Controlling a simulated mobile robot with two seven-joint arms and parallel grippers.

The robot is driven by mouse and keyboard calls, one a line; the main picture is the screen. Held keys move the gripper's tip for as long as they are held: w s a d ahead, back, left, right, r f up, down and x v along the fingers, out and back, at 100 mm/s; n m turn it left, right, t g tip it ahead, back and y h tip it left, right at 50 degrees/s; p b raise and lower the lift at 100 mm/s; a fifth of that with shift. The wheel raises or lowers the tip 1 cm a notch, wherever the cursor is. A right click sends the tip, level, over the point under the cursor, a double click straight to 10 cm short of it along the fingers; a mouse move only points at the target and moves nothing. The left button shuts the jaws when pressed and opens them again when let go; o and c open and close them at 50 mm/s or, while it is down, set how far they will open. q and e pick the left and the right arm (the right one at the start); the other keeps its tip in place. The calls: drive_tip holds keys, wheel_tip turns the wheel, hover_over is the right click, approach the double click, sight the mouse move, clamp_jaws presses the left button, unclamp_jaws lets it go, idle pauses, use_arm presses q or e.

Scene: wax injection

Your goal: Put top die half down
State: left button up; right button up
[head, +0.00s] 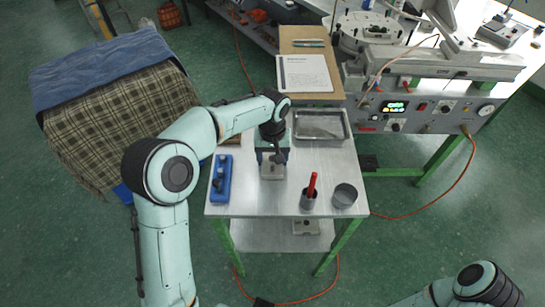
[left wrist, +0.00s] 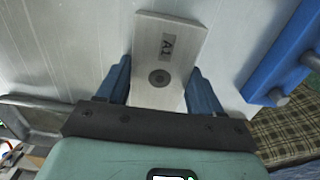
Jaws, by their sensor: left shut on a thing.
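My left gripper (head: 272,157) is over the middle of the small metal-topped table, pointing down. In the left wrist view its two blue fingers (left wrist: 160,82) are closed on the sides of a grey metal die half (left wrist: 184,38) marked "A1", with a round dark recess in its face. In the head view the die half (head: 272,173) shows just below the gripper, partly hidden by it. I cannot tell whether it touches the tabletop, or whether another die half is under it. My right gripper is out of view.
On the table (head: 240,207) are a blue fixture (head: 221,179) at left, a metal tray (head: 321,138) at the back, a cup with a red-handled tool (head: 309,197), and a grey cup (head: 345,195). The wax machine (head: 420,110) stands behind right. The table's front middle is clear.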

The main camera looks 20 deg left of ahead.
sight(272, 159)
use_arm(q)
drive_tip(key=shift+f, duration=0.15)
drive_tip(key=o, duration=1.3)
drive_tip(key=shift+c, duration=0.2)
drive_tip(key=shift+r, duration=0.25)
wheel_tip(272, 159, up, 12)
drive_tip(key=p, duration=0.2)
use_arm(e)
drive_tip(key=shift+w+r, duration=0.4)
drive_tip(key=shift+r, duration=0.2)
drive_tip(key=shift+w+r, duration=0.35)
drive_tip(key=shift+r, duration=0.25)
use_arm(q)
drive_tip(key=shift+f, duration=0.15)
